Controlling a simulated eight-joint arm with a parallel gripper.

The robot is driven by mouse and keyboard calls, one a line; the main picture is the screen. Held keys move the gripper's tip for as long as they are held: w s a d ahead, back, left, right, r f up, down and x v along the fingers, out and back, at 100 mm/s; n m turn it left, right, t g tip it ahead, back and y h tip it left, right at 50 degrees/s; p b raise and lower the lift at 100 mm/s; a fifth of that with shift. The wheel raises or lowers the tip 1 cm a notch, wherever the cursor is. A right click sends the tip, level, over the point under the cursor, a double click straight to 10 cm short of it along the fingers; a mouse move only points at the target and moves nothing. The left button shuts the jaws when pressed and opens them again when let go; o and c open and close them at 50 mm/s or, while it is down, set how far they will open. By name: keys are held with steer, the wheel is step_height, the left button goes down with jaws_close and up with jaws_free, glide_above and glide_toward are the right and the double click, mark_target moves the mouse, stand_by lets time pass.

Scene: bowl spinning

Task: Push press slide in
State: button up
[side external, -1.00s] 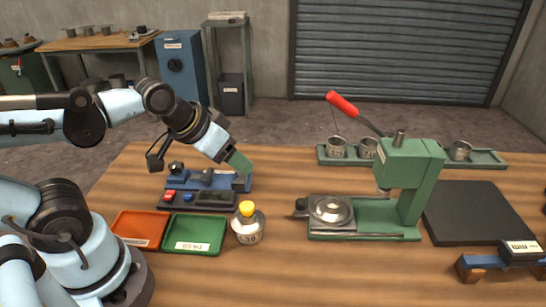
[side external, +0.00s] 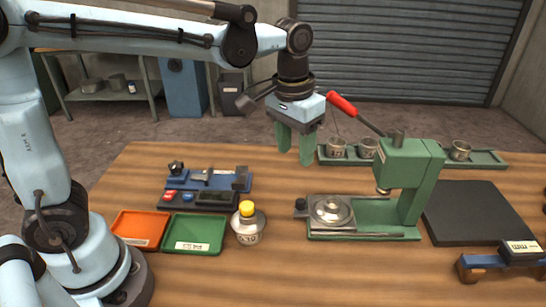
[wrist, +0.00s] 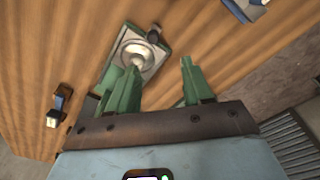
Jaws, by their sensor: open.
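The green press (side external: 408,180) stands on the wooden table, with a red-handled lever (side external: 342,104) raised at its top. Its slide (side external: 332,210) carries a round metal dish and sits out to the left of the press head, with a dark knob (side external: 300,205) at its left end. The slide's dish also shows in the wrist view (wrist: 138,55). My gripper (side external: 297,158) is open and empty, pointing down above and behind the slide, apart from it. In the wrist view my gripper's green fingers (wrist: 160,78) are spread apart.
A yellow-capped bottle (side external: 247,224), a green tray (side external: 193,234) and an orange tray (side external: 139,229) stand left of the press. A rack of metal cups (side external: 490,158) is behind it. A black mat (side external: 480,214) lies to the right.

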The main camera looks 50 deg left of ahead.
mark_target(301, 201)
steer(key=shift+g, duration=0.4)
steer(key=f, duration=0.4)
steer(key=d+f, duration=0.1)
steer(key=f, duration=0.3)
steer(key=w+f, duration=0.1)
steer(key=f, duration=0.3)
steer(key=shift+w+d+f, duration=0.1)
steer(key=shift+d+f, duration=0.2)
steer(key=shift+f, duration=0.05)
steer(key=shift+c, duration=0.3)
jaws_close()
